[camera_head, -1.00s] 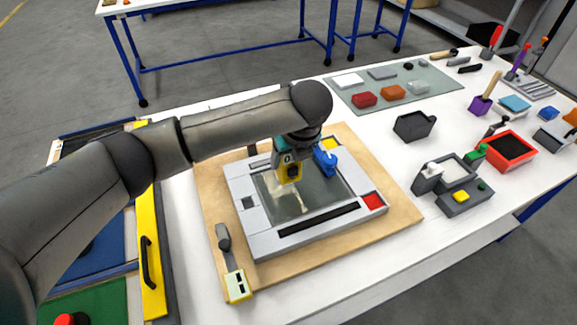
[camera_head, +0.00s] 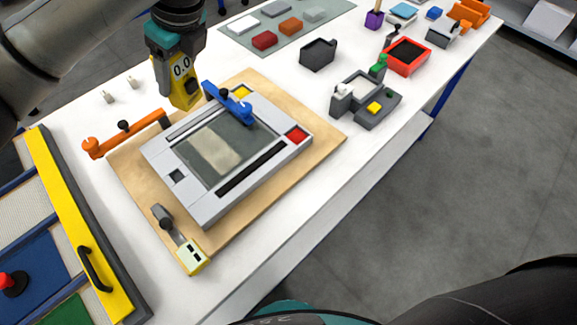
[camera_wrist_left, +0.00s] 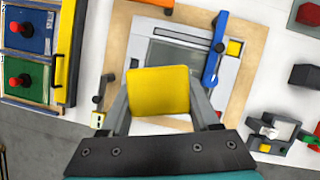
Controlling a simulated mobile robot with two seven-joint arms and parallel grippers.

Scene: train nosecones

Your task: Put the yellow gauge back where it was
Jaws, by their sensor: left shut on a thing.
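In the left wrist view the gauge (camera_wrist_left: 159,91) shows as a plain yellow block between the two fingers, over the grey frame. The grey frame (camera_head: 206,208) lies on the board (camera_head: 232,235), with a dark glass panel, a pale patch on it, and yellow and red corner squares. My right gripper is not in view.
A blue clamp bar (camera_head: 228,102) sits on the frame's back side. An orange bar (camera_head: 125,133) lies at the board's left edge. A pale yellow-ended tool (camera_head: 180,240) lies at the front corner. A grey device (camera_head: 366,98) stands to the right. The white table between is clear.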

